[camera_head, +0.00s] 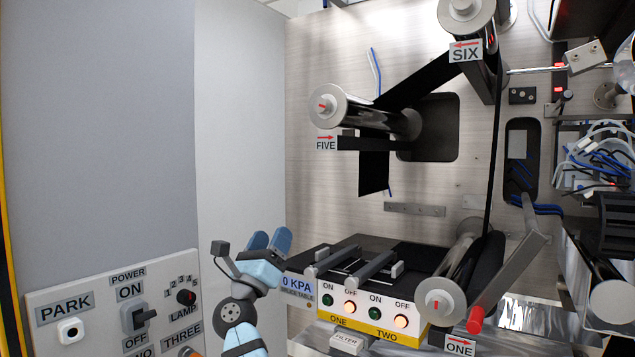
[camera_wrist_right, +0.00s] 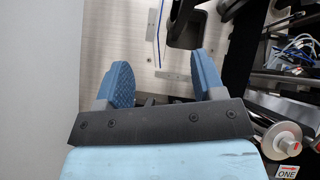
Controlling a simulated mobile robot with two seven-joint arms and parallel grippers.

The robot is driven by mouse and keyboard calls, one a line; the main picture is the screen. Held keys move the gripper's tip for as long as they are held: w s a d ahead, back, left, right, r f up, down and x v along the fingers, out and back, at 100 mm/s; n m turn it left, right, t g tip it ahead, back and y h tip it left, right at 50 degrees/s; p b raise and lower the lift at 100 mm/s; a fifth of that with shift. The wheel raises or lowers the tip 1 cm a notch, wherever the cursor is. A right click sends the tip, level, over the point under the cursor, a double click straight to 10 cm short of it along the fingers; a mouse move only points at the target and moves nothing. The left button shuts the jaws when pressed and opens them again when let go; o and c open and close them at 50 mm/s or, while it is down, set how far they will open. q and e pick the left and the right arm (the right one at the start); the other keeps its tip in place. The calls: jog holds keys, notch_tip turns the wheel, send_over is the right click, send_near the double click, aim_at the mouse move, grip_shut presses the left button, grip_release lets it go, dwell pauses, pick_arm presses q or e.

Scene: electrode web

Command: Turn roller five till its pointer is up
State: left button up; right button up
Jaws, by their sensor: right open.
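Roller five (camera_head: 345,110) is a shiny cylinder sticking out of the metal back wall, with a pale end cap. A small red pointer mark (camera_head: 324,105) shows on the cap, seeming to lie more sideways than up. A FIVE label (camera_head: 326,143) with a red arrow pointing right sits just below. My right gripper (camera_head: 270,240) is open and empty, below and left of roller five and apart from it. In the right wrist view its two blue fingers (camera_wrist_right: 163,80) stand wide apart with nothing between them. My left gripper is not in view.
Black web (camera_head: 432,78) runs from roller five up to roller six (camera_head: 466,14). Roller one (camera_head: 440,299) and the splice table (camera_head: 350,262) lie lower right. A switch panel (camera_head: 115,305) stands lower left. Space between my right gripper and roller five looks clear.

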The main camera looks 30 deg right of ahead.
notch_tip(320, 180, up, 15)
jog(key=s+d+m+g+y, duration=0.1)
jog(key=d+m+g, duration=0.1)
jog(key=m+g, duration=0.9)
jog(key=m+t+y+b, duration=0.1)
jog(key=m+t+y, duration=0.35)
jog(key=m, duration=0.35)
send_near(317, 106)
jog(key=shift+g+y, duration=0.25)
jog(key=shift+g, duration=0.1)
jog(key=p+x, duration=0.1)
jog(key=x, duration=0.2)
jog(key=p+x, duration=0.1)
jog(key=x, duration=0.2)
jog(key=p+x, duration=0.1)
jog(key=x, duration=0.2)
jog(key=shift+w+d+r+p, duration=0.15)
jog(key=shift+d+r+p, duration=0.1)
jog(key=shift+r+p, duration=0.15)
jog(key=shift+w+d+f, duration=0.1)
jog(key=shift+w+d, duration=0.05)
jog(key=shift+d, duration=0.25)
jog(key=shift+a, duration=0.1)
jog(key=c, duration=0.9)
